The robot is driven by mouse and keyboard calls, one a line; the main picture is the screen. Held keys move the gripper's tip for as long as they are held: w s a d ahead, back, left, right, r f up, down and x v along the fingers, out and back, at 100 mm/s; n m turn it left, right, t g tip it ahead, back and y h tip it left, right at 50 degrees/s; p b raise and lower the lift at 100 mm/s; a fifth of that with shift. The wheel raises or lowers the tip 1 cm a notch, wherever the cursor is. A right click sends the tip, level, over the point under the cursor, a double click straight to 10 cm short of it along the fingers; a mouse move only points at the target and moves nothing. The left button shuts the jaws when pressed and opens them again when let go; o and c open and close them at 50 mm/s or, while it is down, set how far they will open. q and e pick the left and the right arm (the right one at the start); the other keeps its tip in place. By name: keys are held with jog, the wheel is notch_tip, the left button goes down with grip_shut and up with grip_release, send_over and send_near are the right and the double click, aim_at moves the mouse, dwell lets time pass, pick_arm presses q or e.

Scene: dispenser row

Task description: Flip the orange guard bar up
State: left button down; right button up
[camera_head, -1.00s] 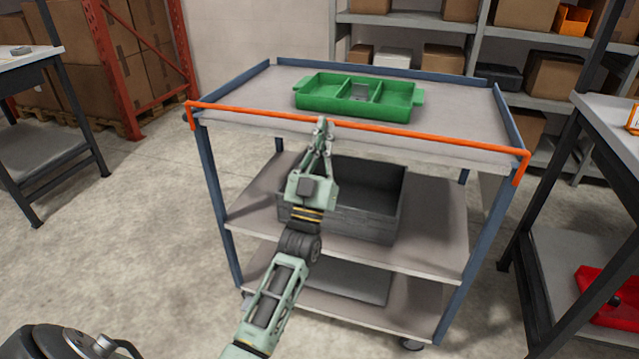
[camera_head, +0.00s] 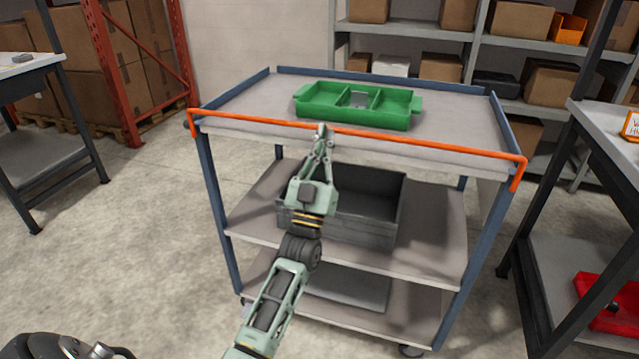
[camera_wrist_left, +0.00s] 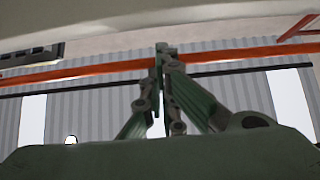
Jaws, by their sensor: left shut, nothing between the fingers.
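The orange guard bar (camera_head: 420,142) runs across the front edge of the cart's top shelf (camera_head: 455,118), with a short bent arm at each end. My left gripper (camera_head: 322,128) is shut with nothing between its fingers. Its tips point up at the bar, left of the bar's middle, and overlap it in the head view. In the left wrist view the bar (camera_wrist_left: 90,70) crosses behind the shut fingertips (camera_wrist_left: 165,52). I cannot tell for sure whether the tips touch it. My right gripper is not in view.
A green divided tray (camera_head: 308,112) stands on the top shelf behind the bar. A dark grey bin (camera_head: 372,225) sits on the middle shelf, behind my left arm. Dark-framed tables stand to the left and right. The floor left of the cart is clear.

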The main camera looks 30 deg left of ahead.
pick_arm(q)
jog(key=v, duration=1.2)
jog(key=shift+s, duration=0.1)
